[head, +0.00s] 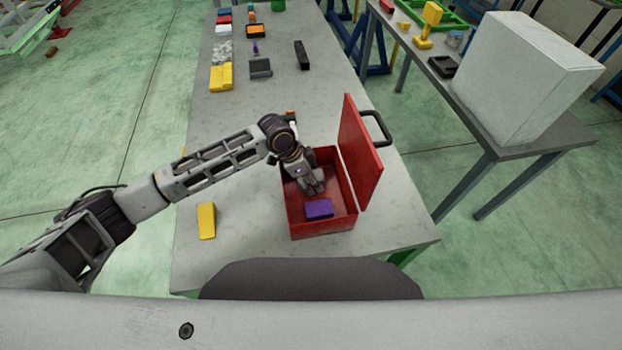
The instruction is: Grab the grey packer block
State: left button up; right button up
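My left arm comes in from the left, and its gripper (313,187) is down inside the open red toolbox (324,228). The gripper is small and dark here, so I cannot tell whether its fingers are open or hold anything. A purple block (318,208) lies in the box just in front of the gripper. I see no clear grey packer block in the box; the gripper and wrist hide part of its floor. A dark grey block-like item (260,68) lies farther back on the table, but I cannot tell if it is the packer block. My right gripper is not in view.
The toolbox's raised red lid (358,150) stands along its right side. A yellow wedge (207,221) lies left of the box. Yellow blocks (221,77) and a black bar (301,55) lie farther back. A second table at right carries a large pale box (520,80).

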pick_arm(q)
jog(key=shift+c, duration=0.3)
grip_shut()
jog(key=shift+w+r, duration=0.1)
jog(key=shift+r, duration=0.05)
dwell(0.3)
